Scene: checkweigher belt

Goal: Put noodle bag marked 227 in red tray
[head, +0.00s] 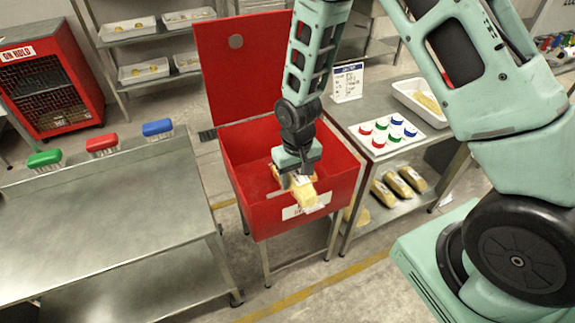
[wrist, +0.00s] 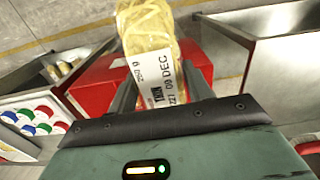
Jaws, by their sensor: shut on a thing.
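The noodle bag (head: 304,193) is a clear pack of yellow noodles. In the wrist view its white label (wrist: 158,82) reads 260 g, THIN, 227 and 09 DEC. My gripper (head: 291,181) is shut on this bag, with one finger on each side in the wrist view. The red tray (head: 258,208) is a deep red box on legs with its lid (head: 237,80) raised at the back. The bag hangs over the tray's front part and overlaps its front rim and label in the head view. Its height above the rim is hard to tell.
A bare steel table (head: 100,215) with green, red and blue brushes stands at left. A steel bench (head: 385,118) at right holds coloured caps, a sign and a white tray (head: 422,102). More noodle bags (head: 397,186) lie on its lower shelf. A red ON HOLD cage stands behind.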

